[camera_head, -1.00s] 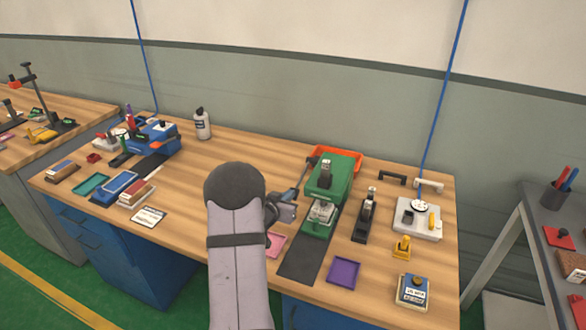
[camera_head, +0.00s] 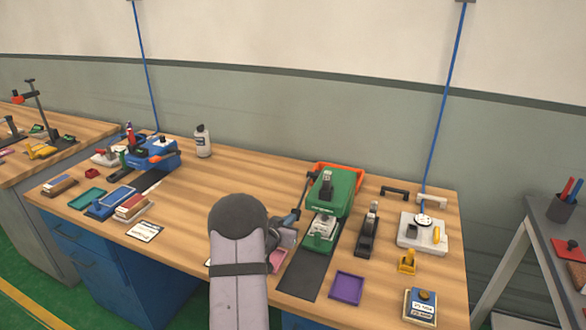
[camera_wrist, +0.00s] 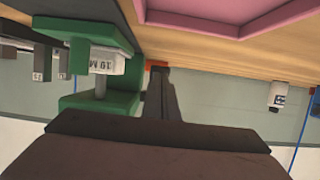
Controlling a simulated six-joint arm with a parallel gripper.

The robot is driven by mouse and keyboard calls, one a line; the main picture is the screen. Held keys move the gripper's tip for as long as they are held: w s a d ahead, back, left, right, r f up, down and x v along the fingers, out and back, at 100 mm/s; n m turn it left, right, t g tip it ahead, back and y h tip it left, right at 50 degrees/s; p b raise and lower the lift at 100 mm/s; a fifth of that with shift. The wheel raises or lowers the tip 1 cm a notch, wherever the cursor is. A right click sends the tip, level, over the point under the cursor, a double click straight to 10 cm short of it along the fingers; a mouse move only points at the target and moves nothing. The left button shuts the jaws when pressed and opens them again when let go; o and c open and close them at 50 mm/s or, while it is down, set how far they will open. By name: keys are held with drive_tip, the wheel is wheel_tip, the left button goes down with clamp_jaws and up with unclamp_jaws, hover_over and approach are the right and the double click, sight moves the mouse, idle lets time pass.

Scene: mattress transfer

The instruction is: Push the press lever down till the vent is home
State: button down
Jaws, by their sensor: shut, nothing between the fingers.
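The green press (camera_head: 335,190) stands at the right of the bench, with a clear and metal part (camera_head: 323,230) low at its front. Its dark lever (camera_head: 306,190) slants down along its left side to my gripper (camera_head: 288,219), which is mostly hidden behind my arm. In the wrist view, which looks upside down, the gripper's dark fingers (camera_wrist: 160,150) fill the bottom, closed and empty. A dark bar (camera_wrist: 163,95), probably the lever, runs up to them. Beside it is the green press (camera_wrist: 85,35) with a pale labelled block (camera_wrist: 108,64) over a pin. I cannot tell how deep the vent sits.
A pink tray (camera_head: 277,262) lies just under my gripper and a purple tray (camera_head: 346,288) in front of the press. A black tool (camera_head: 368,230) stands right of the press. A blue press (camera_head: 155,153) is at left.

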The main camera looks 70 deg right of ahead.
drive_tip(key=shift+s+a+f, duration=0.1)
drive_tip(key=shift+s+f, duration=0.05)
drive_tip(key=shift+f, duration=0.3)
drive_tip(key=shift+s+a+f, duration=0.1)
drive_tip(key=shift+s+f, duration=0.05)
drive_tip(key=shift+f, duration=0.3)
drive_tip(key=r+p, duration=0.1)
drive_tip(key=a+r+p, duration=0.1)
drive_tip(key=r+p, duration=0.1)
drive_tip(key=r, duration=0.1)
drive_tip(key=shift+w+a+r, duration=0.1)
drive_tip(key=shift+w+a, duration=0.1)
drive_tip(key=shift+a, duration=0.2)
drive_tip(key=a+f+b, duration=0.1)
drive_tip(key=a, duration=0.2)
drive_tip(key=a+f+b, duration=0.1)
drive_tip(key=a, duration=0.2)
drive_tip(key=a+f+b, duration=0.1)
drive_tip(key=a+f, duration=0.1)
drive_tip(key=a, duration=0.1)
drive_tip(key=shift+w+a, duration=0.1)
drive_tip(key=shift+a, duration=0.05)
